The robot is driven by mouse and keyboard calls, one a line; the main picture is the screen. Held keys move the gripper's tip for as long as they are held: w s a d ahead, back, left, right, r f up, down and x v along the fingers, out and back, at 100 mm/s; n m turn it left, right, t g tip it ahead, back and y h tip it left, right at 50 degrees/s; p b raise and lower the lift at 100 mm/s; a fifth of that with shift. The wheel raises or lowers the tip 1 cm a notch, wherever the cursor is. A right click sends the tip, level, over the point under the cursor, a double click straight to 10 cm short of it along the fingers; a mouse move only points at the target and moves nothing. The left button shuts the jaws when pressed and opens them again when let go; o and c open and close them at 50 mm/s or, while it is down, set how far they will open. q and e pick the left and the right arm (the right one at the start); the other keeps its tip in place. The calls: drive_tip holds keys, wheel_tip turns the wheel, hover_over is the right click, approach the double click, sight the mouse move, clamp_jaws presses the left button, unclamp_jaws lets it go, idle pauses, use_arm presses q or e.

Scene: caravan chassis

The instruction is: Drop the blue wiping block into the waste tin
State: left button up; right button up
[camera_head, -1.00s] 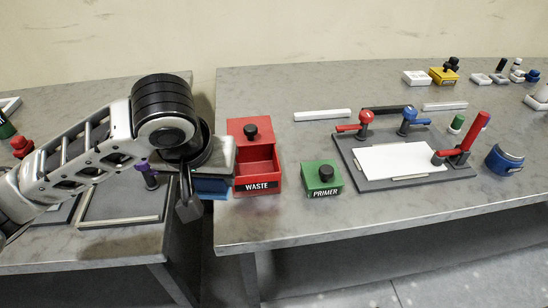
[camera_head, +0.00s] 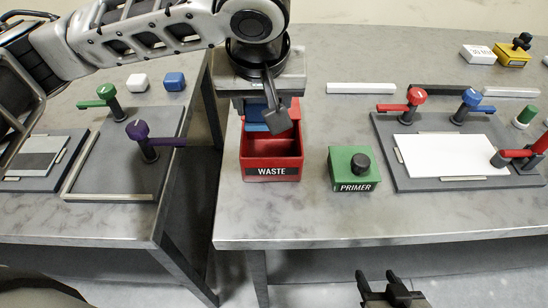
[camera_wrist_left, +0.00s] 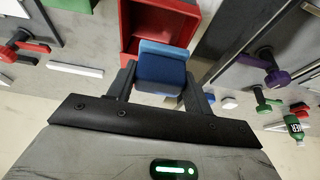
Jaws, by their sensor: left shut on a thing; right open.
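The red waste tin (camera_head: 270,174), labelled WASTE, stands open at the front left of the right-hand table. My left gripper (camera_head: 268,112) is over the tin's back part and is shut on the blue wiping block (camera_head: 258,126). The block appears to be above the tin's opening; its exact height is hard to tell. In the left wrist view the block (camera_wrist_left: 162,70) sits between the two fingers, and the tin (camera_wrist_left: 128,42) shows beyond it. The tin's back part is hidden by my gripper in the head view. My right gripper (camera_head: 388,284) is open and empty at the bottom edge.
A green primer box (camera_head: 352,184) stands just right of the tin. A clamp board with a white sheet (camera_head: 450,156) lies farther right. The left-hand table holds a grey board with a purple clamp (camera_head: 150,134), a green clamp, and white and blue blocks (camera_head: 174,82). A gap separates the tables.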

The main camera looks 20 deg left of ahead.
use_arm(q)
drive_tip(key=shift+f, duration=0.35)
use_arm(e)
drive_tip(key=shift+w+f, duration=0.1)
drive_tip(key=shift+d, duration=0.1)
use_arm(q)
drive_tip(key=o, duration=1)
drive_tip(key=shift+o, duration=0.2)
drive_tip(key=shift+s+d+r, duration=0.1)
drive_tip(key=shift+r, duration=0.4)
drive_tip(key=p+v, duration=0.1)
drive_tip(key=v, duration=1.4)
drive_tip(key=shift+p, duration=0.4)
use_arm(e)
drive_tip(key=shift+d+r, duration=0.15)
drive_tip(key=shift+r, duration=0.3)
use_arm(q)
drive_tip(key=shift+s, duration=0.1)
